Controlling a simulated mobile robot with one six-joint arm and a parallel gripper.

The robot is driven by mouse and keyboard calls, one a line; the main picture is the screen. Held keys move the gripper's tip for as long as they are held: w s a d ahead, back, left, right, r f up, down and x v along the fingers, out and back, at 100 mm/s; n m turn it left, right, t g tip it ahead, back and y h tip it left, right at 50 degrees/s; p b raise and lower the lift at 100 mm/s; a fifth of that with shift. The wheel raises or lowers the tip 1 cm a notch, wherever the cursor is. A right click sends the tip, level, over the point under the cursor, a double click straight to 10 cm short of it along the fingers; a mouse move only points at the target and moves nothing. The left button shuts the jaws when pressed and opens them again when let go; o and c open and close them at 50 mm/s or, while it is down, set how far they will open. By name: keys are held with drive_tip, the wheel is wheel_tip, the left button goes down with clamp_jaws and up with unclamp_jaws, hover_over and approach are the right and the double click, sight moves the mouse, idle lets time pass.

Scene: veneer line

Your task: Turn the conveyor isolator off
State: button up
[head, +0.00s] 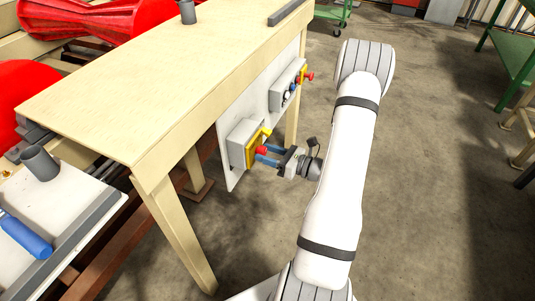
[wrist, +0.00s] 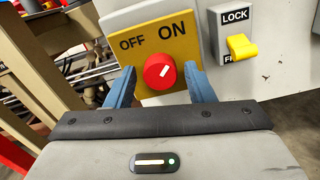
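The isolator's red knob (wrist: 158,73) sits on a yellow plate (wrist: 185,48) marked OFF at upper left and ON at upper right. The knob's white mark points up and right, toward the ON side. Beside the plate is a yellow lever (wrist: 242,47) under the word LOCK; the lower label is mostly hidden by it. My gripper (wrist: 161,77) is open, its blue fingers on either side of the knob; I cannot tell whether they touch it. In the head view, my gripper (head: 267,156) faces the knob (head: 261,150) on a grey box (head: 240,142).
The box hangs on a pale panel (head: 228,113) under the cream table (head: 150,85). A second control box (head: 286,82) with a red control is farther along the panel. A table leg (head: 180,232) stands at front left.

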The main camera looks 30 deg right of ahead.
drive_tip(key=c, duration=0.8)
drive_tip(key=shift+a, duration=0.1)
drive_tip(key=shift+c, duration=0.2)
